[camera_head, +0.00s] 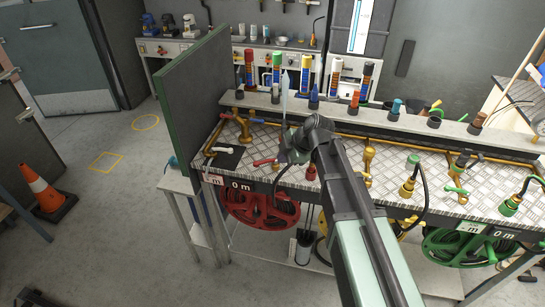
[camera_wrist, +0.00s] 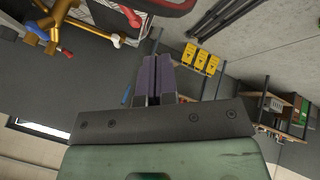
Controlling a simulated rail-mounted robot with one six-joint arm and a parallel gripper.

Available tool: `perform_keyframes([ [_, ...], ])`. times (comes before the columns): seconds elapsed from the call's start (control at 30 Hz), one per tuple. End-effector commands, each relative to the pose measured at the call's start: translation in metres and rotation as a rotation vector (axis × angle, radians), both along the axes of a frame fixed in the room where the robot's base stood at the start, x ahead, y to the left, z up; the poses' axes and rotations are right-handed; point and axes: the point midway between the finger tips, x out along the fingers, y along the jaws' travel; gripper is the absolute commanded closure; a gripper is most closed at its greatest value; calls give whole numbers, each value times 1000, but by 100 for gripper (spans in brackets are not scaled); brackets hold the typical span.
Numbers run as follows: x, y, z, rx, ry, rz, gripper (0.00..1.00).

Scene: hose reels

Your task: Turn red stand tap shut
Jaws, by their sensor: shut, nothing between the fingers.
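The red stand tap's red lever (camera_head: 264,162) shows on the checker-plate bench above the red hose reel (camera_head: 262,207), just left of my gripper (camera_head: 289,153). My gripper hides part of the fittings around it. A red coupling (camera_head: 311,173) stands to the right of the gripper. In the wrist view, my gripper (camera_wrist: 153,65) has its two dark purple fingers together with nothing between them.
Brass pipes (camera_wrist: 55,20) with a white lever (camera_wrist: 98,33) lie upper left in the wrist view. Several coloured bottles line the back shelf (camera_head: 345,115). Green-handled taps (camera_head: 407,187) are to the right.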

Motion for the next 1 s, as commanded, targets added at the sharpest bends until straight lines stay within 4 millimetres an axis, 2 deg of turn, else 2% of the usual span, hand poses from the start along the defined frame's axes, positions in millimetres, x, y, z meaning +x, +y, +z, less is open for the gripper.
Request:
perform_keyframes([
  [0.5,27,49,-92,-1,1,2,100],
  [0.57,41,54,-85,-1,1,0,100],
  [0.7,58,61,-87,-1,1,-1,100],
  [1.0,62,62,-87,-2,1,-1,100],
])
